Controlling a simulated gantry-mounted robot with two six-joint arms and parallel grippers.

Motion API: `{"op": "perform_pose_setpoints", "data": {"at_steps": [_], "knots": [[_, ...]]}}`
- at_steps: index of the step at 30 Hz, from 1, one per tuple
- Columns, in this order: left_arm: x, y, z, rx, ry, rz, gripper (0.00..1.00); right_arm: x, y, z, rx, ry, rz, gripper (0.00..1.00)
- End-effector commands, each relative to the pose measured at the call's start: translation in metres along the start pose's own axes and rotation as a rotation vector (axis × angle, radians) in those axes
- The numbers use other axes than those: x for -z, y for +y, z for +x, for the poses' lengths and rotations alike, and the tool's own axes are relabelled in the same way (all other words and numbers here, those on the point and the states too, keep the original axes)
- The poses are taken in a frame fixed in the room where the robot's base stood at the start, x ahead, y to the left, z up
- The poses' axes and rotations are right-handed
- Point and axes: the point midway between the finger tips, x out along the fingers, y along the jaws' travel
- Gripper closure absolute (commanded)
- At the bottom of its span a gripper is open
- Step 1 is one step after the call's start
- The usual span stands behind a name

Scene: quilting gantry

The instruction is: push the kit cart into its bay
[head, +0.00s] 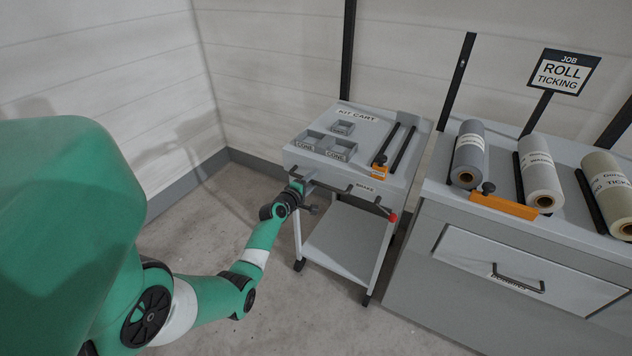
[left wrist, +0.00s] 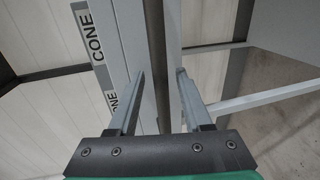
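The grey kit cart (head: 345,245) stands against the back wall, left of the workbench, with "KIT CART" on its top. Its dark push handle (head: 335,187) runs along the front edge, with a red-tipped brake lever (head: 392,217) at the right end. My left gripper (head: 308,187) is at the left part of the handle. In the left wrist view the dark handle bar (left wrist: 154,60) passes between the two fingers of the left gripper (left wrist: 160,95), with a gap on each side. The fingers look open around it. My right gripper is not in view.
The cart top carries small bins marked CONE (head: 338,149) and an orange-ended rail holder (head: 379,171). The workbench (head: 430,260) with fabric rolls (head: 470,152) and a drawer stands close on the right. Floor (head: 240,200) is clear left of the cart.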

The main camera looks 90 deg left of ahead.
Motion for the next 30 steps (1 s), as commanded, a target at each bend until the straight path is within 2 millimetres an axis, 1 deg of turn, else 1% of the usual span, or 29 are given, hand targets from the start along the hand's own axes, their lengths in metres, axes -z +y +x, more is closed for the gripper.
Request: {"op": "perform_pose_setpoints", "data": {"at_steps": [5, 8, 11, 18, 21, 25, 30], "knots": [[0.000, 0.000, -0.001, 0.000, 0.000, 0.000, 0.50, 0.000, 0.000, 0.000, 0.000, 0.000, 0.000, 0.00], [0.000, 0.001, -0.007, 0.001, 0.001, 0.000, 0.50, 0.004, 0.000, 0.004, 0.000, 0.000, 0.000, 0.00], [0.001, 0.003, -0.023, 0.002, 0.002, 0.000, 0.50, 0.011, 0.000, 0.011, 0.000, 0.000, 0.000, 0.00], [0.001, 0.002, -0.080, 0.003, 0.002, -0.002, 0.50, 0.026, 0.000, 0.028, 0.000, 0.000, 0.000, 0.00], [0.001, 0.001, -0.099, 0.002, 0.003, -0.002, 0.50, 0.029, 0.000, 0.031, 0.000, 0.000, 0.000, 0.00], [0.000, 0.000, -0.113, 0.002, 0.001, 0.000, 0.50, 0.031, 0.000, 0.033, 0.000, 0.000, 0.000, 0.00], [0.000, 0.000, -0.117, 0.000, 0.000, 0.000, 0.50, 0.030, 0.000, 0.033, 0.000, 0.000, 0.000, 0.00]]}}
